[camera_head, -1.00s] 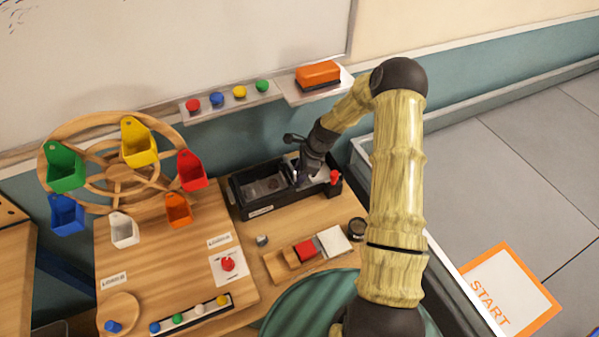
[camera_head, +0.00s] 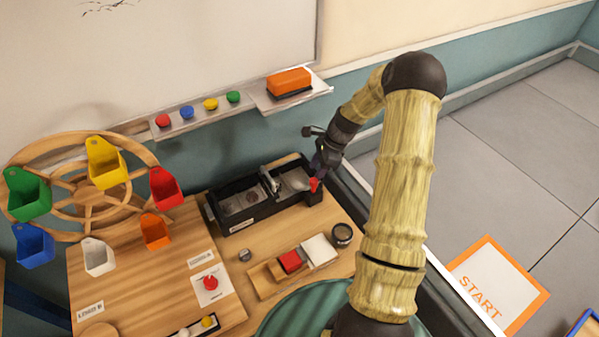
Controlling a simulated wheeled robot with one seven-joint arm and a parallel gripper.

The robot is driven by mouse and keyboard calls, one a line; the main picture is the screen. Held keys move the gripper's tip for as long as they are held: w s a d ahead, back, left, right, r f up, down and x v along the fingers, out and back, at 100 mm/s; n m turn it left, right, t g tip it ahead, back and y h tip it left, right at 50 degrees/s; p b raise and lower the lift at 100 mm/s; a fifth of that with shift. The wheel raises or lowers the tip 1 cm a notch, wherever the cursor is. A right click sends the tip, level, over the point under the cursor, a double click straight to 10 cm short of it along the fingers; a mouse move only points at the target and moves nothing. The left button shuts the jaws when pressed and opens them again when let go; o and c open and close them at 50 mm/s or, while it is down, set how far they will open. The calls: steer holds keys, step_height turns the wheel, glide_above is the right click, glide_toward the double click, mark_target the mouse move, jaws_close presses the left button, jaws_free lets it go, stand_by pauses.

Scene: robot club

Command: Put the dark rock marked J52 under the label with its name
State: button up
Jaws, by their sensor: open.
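My gripper (camera_head: 322,166) is at the right end of the black box (camera_head: 222,229), just above or beside a red knob (camera_head: 314,184). Its fingers are small and dark here; it is open, and I see nothing held in it. No marking J52 is readable. A dark lump (camera_head: 252,196) lies in the box's left part; I cannot tell whether it is the rock. A small grey lump (camera_head: 245,255) sits on the wooden table in front of the box. White labels lie on the wooden board, one near the middle (camera_head: 201,259) and one at the left (camera_head: 89,310); their text is too small to read.
A wooden wheel with coloured buckets (camera_head: 109,165) stands at the left. A wooden tray (camera_head: 264,283) with red and white blocks and a round dark container (camera_head: 342,233) are in front of the box. A ledge with an orange eraser (camera_head: 289,81) runs behind.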

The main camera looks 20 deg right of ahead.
steer(key=shift+s+d, duration=0.2)
steer(key=shift+d, duration=0.75)
stand_by(0.8)
